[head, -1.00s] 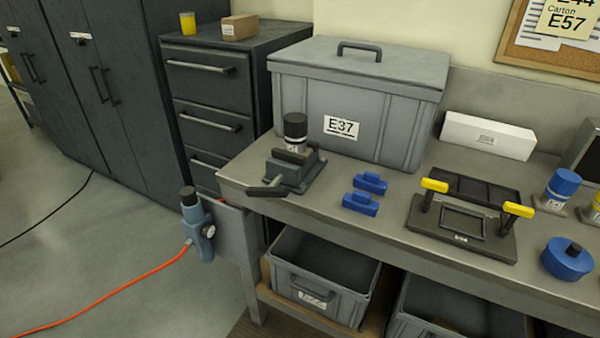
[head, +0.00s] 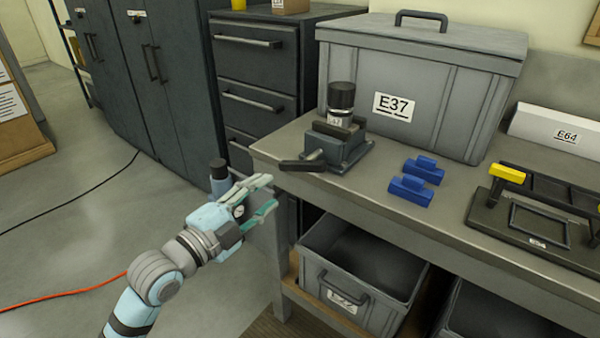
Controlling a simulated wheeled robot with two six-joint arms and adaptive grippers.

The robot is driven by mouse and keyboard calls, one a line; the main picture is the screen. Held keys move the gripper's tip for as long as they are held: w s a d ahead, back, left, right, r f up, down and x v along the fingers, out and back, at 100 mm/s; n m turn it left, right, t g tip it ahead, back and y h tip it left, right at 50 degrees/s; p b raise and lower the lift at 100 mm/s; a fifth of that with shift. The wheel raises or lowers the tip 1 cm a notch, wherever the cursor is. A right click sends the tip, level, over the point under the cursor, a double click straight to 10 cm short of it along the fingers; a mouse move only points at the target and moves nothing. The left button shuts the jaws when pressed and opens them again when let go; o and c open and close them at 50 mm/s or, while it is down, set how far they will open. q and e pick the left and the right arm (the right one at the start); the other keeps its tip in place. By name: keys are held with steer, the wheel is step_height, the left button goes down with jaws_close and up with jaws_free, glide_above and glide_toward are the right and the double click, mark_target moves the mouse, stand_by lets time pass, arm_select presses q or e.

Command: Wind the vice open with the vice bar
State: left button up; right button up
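The dark grey vice (head: 342,148) stands on the near left corner of the bench. A black-capped part with a white label (head: 341,97) stands upright at its jaws; I cannot tell how tightly it is held. The vice bar (head: 303,162), with a black grip, sticks out from the vice's front toward the left, at the bench edge. My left gripper (head: 272,193) is open and empty, lower left of the bar and apart from it, with its fingers pointing right toward the bench. My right gripper is not in view.
Two blue blocks (head: 410,188) lie right of the vice. A large lidded grey box (head: 440,90) stands behind it. A blue-grey tool (head: 218,172) at the bench end is partly hidden by my gripper. A grey bin (head: 348,283) sits below. Floor at left is clear except for hoses.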

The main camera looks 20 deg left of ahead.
mark_target(298, 167)
arm_select(q)
steer(key=b+x, duration=0.1)
steer(key=x, duration=1.1)
steer(key=shift+w+d, duration=0.15)
steer(key=shift+w, duration=0.25)
steer(key=shift+c, duration=0.3)
jaws_close()
